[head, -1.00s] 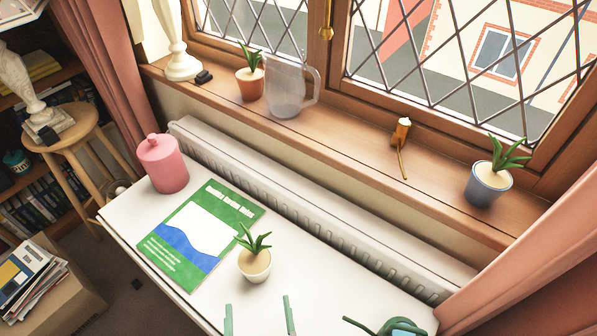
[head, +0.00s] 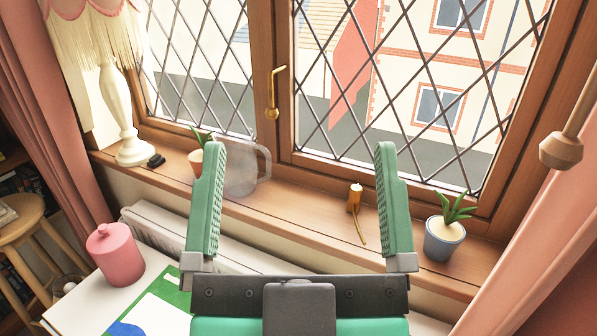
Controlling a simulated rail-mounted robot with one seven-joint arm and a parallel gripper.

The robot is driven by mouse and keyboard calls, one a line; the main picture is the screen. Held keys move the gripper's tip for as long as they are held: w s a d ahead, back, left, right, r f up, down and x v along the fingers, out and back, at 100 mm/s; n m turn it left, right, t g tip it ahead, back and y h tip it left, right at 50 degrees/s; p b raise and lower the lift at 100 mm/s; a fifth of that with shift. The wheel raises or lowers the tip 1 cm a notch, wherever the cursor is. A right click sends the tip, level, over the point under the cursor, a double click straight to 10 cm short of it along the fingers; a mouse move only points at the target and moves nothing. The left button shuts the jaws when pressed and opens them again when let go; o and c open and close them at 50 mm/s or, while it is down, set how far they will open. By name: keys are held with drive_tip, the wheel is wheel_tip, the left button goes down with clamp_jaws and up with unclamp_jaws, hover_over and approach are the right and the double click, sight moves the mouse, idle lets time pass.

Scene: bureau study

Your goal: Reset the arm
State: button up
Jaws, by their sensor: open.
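My gripper (head: 296,150) is in the lower middle of the head view. Its two green fingers are spread wide apart and point up toward the window. Nothing is between the fingers but the view of the sill and window behind. The gripper's dark palm and green body cover much of the white table and the radiator.
On the window sill are a lamp (head: 118,110), a partly hidden plant pot (head: 196,160), a clear jug (head: 243,168), a small brown handled object (head: 355,198) and a blue-grey plant pot (head: 443,240). A pink jar (head: 115,255) and a green booklet (head: 155,308) are on the table (head: 75,310).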

wheel_tip(320, 180, up, 33)
drive_tip(key=p, duration=3.2)
drive_tip(key=shift+d+f+p, duration=0.15)
drive_tip(key=shift+p, duration=0.15)
